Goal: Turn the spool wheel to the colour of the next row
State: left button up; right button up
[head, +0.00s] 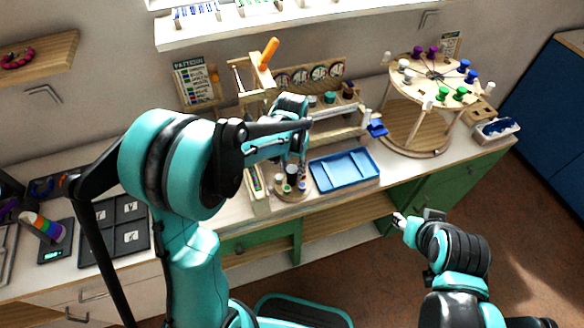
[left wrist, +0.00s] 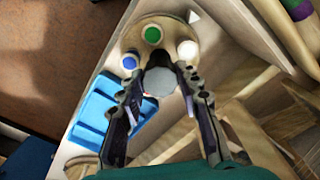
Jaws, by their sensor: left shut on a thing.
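A small round wooden wheel (left wrist: 130,37) with green (left wrist: 152,35), blue (left wrist: 130,62) and white (left wrist: 188,50) tops fills the upper left wrist view. In the head view this wheel (head: 287,196) stands on the counter beneath my left gripper (head: 298,166). In the left wrist view my left gripper (left wrist: 163,72) is shut on a pale grey round piece (left wrist: 158,84) near the wheel's middle; whether it is a knob or a spool I cannot tell.
A blue tray (head: 345,171) lies just right of the wheel. A wooden frame with an orange handle (head: 268,53) rises behind. A round two-level stand (head: 428,80) with several coloured spools is at the right. Dark panels (head: 115,231) and a scale (head: 56,254) lie left.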

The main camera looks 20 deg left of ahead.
pick_arm(q)
jog(key=m, duration=0.4)
jog(key=shift+m, duration=0.3)
jog(key=m, duration=0.4)
jog(key=shift+m, duration=0.4)
jog(key=o, duration=1.2)
jog(key=shift+c, duration=0.2)
notch_tip(320, 180, up, 12)
